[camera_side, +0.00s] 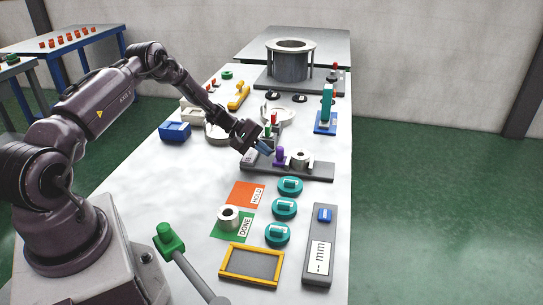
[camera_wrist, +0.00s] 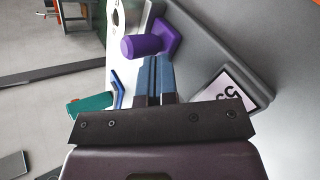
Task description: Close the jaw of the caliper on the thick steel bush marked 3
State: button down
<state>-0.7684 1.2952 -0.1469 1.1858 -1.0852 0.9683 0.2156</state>
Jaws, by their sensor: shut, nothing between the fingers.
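The caliper is a long grey plate (camera_side: 322,173) with a purple upright handle on its jaw (camera_side: 281,155); the handle also shows in the wrist view (camera_wrist: 142,46). A thick steel bush (camera_side: 300,161) stands on the plate just right of the handle; I cannot read a number on it. My gripper (camera_side: 265,148) has its blue fingers together with nothing between them, just left of the purple handle. In the wrist view the fingertips (camera_wrist: 155,62) are close beside the handle; I cannot tell whether they touch it.
A grey readout (camera_side: 318,250) shows "-- mm". Another bush (camera_side: 228,213) stands on the green DONE card (camera_side: 246,231), near the orange HOLD card (camera_side: 245,192). Teal discs (camera_side: 284,208), a yellow-framed tray (camera_side: 251,264) and a blue block (camera_side: 174,131) are nearby.

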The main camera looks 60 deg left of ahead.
jog(key=shift+v, duration=2)
jog(key=s+d+r+m+g+y, duration=0.2)
jog(key=s+d+r+m, duration=0.15)
jog(key=d+r, duration=0.6)
jog(key=s+d+r+m+g+y, duration=0.15)
jog(key=d+r+m, duration=0.4)
jog(key=r, duration=0.75)
jog(key=s+d+r+m+y, duration=0.2)
jog(key=s+d+r+m, duration=0.1)
jog(key=s, duration=0.8)
jog(key=s+d+r+m+t+y, duration=0.1)
jog(key=s+d+r+m+y, duration=0.1)
jog(key=s+d, duration=0.4)
jog(key=s+r+m, duration=0.1)
jog(key=s+r, duration=0.1)
jog(key=s, duration=0.3)
